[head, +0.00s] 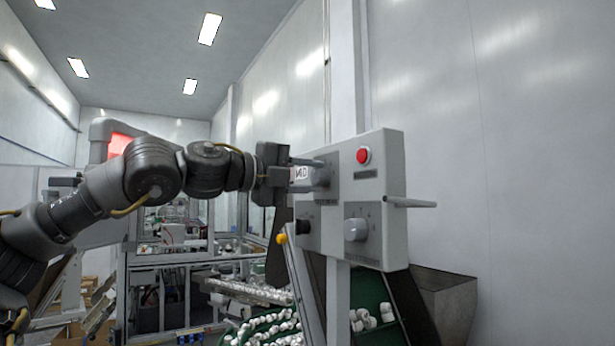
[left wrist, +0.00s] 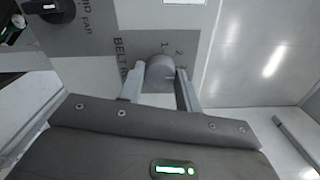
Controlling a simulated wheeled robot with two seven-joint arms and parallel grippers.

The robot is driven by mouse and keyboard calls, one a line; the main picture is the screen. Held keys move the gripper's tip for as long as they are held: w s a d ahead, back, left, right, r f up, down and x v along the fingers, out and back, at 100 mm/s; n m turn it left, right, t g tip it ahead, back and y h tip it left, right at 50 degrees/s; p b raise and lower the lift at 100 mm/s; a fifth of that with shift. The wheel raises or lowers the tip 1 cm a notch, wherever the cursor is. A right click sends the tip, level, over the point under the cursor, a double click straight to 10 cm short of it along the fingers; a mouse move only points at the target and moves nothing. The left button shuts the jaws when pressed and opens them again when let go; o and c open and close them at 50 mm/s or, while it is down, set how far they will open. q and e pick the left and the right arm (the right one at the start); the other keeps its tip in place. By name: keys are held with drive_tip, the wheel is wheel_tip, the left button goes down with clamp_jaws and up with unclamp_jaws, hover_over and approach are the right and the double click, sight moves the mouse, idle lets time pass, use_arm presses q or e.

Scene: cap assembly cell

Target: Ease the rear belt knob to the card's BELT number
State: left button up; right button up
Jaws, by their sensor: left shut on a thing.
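My left gripper (head: 316,174) reaches in from the left to the upper left part of the grey control panel (head: 388,160). In the left wrist view my gripper (left wrist: 160,72) has one finger on each side of a round grey knob (left wrist: 160,66) and is shut on it. Beside this knob the panel lettering reads BELT, the rest partly covered, with the numbers 1 and 2 beyond it. The knob's pointer mark is not clear, so its setting cannot be told. No BELT number on a card is readable. My right gripper is out of view.
The panel also has a red button (head: 363,156), a lower grey knob (head: 356,230) and a black knob (head: 303,225). A rod (head: 410,203) juts out at its right side. A yellow ball (head: 282,239) sticks out lower left. White caps (head: 364,319) lie below.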

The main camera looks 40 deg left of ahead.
use_arm(q)
drive_tip(key=shift+n, duration=0.3)
drive_tip(key=o, duration=1)
drive_tip(key=shift+s, duration=0.25)
drive_tip(key=b+v, duration=0.4)
drive_tip(key=v, duration=0.6)
drive_tip(key=shift+a, duration=0.15)
drive_tip(key=shift+s, duration=0.2)
